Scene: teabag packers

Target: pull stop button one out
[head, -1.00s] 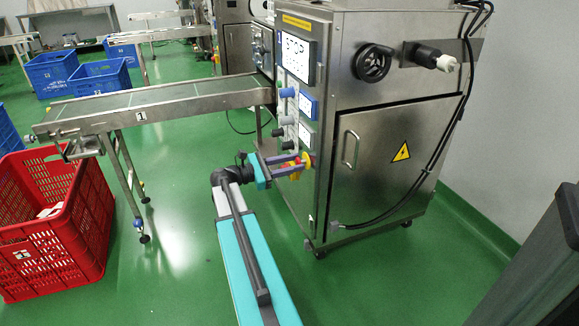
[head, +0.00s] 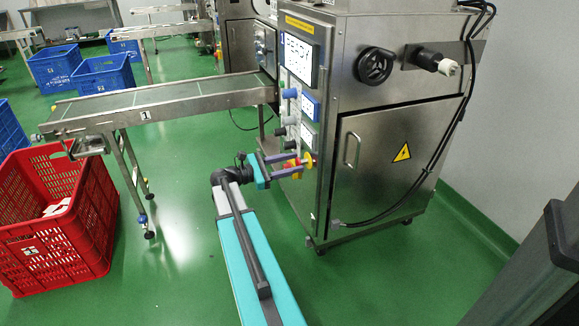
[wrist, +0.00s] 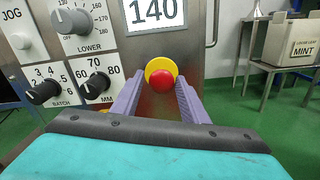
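The stop button (wrist: 162,80), a red cap on a round yellow collar, faces me on the steel panel in the wrist view. My gripper (wrist: 159,88) has its two purple fingers spread, one on each side of the red cap. A gap seems to show between each finger and the cap. In the head view the gripper (head: 298,161) reaches to the lower part of the machine's control panel. The yellow collar (head: 309,160) shows at the fingertips there. Whether the button is pushed in or out cannot be told.
Dark knobs (wrist: 95,84) and a white display (wrist: 156,12) sit close around the button. The machine's steel door (head: 385,165) is to the right. A conveyor (head: 160,98) and a red crate (head: 55,220) stand left.

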